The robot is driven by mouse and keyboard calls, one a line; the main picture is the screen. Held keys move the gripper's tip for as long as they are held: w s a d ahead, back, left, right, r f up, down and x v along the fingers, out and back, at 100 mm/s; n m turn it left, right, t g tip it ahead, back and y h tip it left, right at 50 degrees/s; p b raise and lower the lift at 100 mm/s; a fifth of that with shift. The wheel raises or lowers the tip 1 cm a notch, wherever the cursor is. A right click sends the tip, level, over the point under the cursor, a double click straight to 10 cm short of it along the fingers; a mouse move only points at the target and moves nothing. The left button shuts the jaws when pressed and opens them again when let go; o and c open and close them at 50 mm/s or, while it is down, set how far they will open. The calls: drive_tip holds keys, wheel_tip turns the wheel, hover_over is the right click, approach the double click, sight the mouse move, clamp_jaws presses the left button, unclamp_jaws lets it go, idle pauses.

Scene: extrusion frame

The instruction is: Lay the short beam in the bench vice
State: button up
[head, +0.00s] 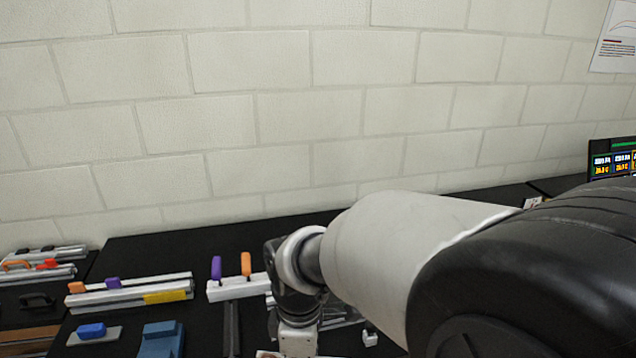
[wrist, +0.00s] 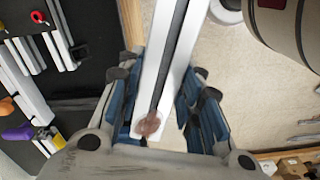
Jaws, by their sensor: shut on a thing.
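My gripper (wrist: 163,85) shows in the wrist view with blue-padded fingers on both sides of a pale slotted beam (wrist: 178,50). It is shut on this beam, which runs from the palm up past the top edge; its far end is out of view. A round brownish patch marks its near end. In the head view my arm hides the gripper and the held beam. A blue block-like thing (head: 162,340), which may be the bench vice, stands at the bottom edge of the head view, partly cut off. I cannot see its jaws clearly.
Slotted beams with orange and purple pieces (head: 130,295) lie on the black bench (head: 150,248). A blue-handled piece (head: 92,331) lies near the front. A beam with upright purple and orange pieces (head: 238,288) is left of my arm. A brick wall (head: 240,120) stands behind.

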drive_tip(key=w+d+f+m, duration=0.3)
drive_tip(key=d+f+m, duration=0.1)
drive_tip(key=d+m, duration=0.4)
drive_tip(key=w+d+f+m, duration=0.3)
drive_tip(key=d+f+m, duration=0.2)
drive_tip(key=d+m, duration=0.3)
drive_tip(key=shift+w+d+m, duration=0.3)
drive_tip(key=shift+d+m, duration=0.1)
drive_tip(key=shift+m, duration=0.1)
